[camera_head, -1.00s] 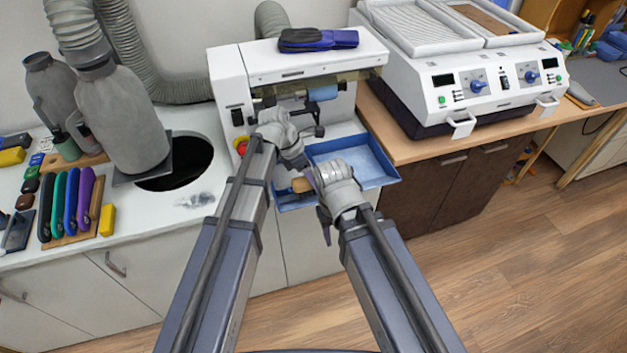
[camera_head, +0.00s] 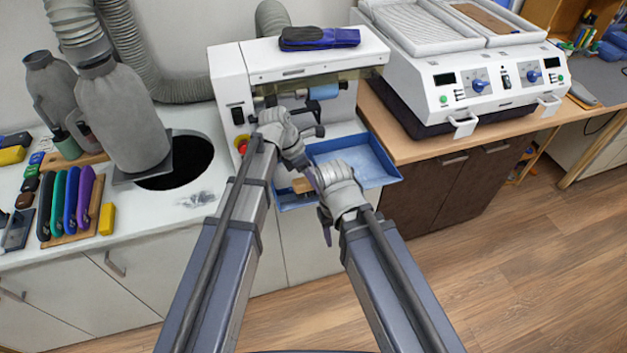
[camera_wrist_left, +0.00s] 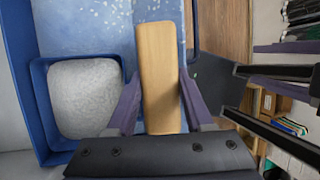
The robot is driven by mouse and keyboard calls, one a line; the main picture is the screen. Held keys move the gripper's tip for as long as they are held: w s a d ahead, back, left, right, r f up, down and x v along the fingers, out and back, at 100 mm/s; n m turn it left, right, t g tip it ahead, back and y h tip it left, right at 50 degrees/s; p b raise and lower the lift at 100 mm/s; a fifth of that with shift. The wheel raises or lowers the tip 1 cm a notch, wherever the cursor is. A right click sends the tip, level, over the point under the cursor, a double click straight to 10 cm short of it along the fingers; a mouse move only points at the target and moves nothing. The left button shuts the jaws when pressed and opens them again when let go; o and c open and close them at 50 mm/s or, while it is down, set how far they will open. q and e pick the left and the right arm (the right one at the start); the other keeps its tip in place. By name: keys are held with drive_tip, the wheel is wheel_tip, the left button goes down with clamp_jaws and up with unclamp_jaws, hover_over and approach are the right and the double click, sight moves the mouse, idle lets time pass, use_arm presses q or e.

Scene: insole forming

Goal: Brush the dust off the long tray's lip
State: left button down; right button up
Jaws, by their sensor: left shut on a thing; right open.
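The long blue tray (camera_head: 358,153) sticks out from the front of the white grinding machine, and pale specks lie on its surface in the left wrist view (camera_wrist_left: 100,28). My left gripper (camera_head: 298,168) is over the tray's left part, shut on a wooden-handled brush (camera_wrist_left: 158,75). Its wooden end also shows in the head view (camera_head: 302,185); bristles cannot be made out. My right gripper (camera_head: 319,202) is open beside the tray's front edge, close to the wooden end. The arms hide part of the tray's front lip.
A square blue compartment (camera_wrist_left: 85,98) full of grey-white dust sits beside the tray. The grinding machine (camera_head: 285,65) stands right behind. Open floor (camera_head: 500,260) lies to the right.

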use_arm(q)
drive_tip(key=shift+f+b, duration=0.65)
drive_tip(key=shift+f, duration=0.05)
drive_tip(key=shift+d+r, duration=0.1)
drive_tip(key=shift+w+d, duration=0.3)
drive_tip(key=shift+d, duration=0.6)
drive_tip(key=shift+w+d, duration=0.3)
drive_tip(key=shift+d, duration=0.6)
drive_tip(key=shift+s+a, duration=0.2)
drive_tip(key=shift+a, duration=0.45)
drive_tip(key=shift+s+a, duration=0.25)
drive_tip(key=shift+a, duration=0.35)
drive_tip(key=shift+s+a, duration=0.2)
drive_tip(key=shift+a, duration=0.45)
drive_tip(key=shift+r, duration=0.1)
